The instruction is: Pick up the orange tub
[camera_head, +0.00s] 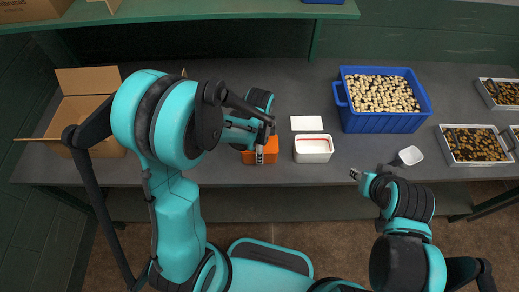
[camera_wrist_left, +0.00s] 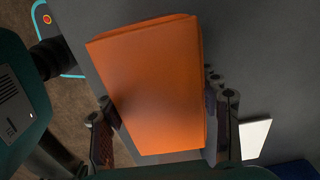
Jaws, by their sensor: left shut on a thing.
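The orange tub (camera_head: 270,150) is at the front part of the grey table in the head view, partly hidden by my left gripper (camera_head: 262,150). In the left wrist view the orange tub (camera_wrist_left: 155,85) fills the middle, between the two fingers of my left gripper (camera_wrist_left: 165,140), which is shut on it. I cannot tell whether the tub touches the table. My right gripper (camera_head: 356,174) is near the front table edge, away from the tub, and too small to read its opening.
A white tub (camera_head: 313,157) stands just right of the orange tub, with a white card (camera_head: 306,123) behind it. A blue crate (camera_head: 383,122) of pale pieces, metal trays (camera_head: 473,156) and a white scoop (camera_head: 409,156) are further right. An open cardboard box (camera_head: 85,108) stands left.

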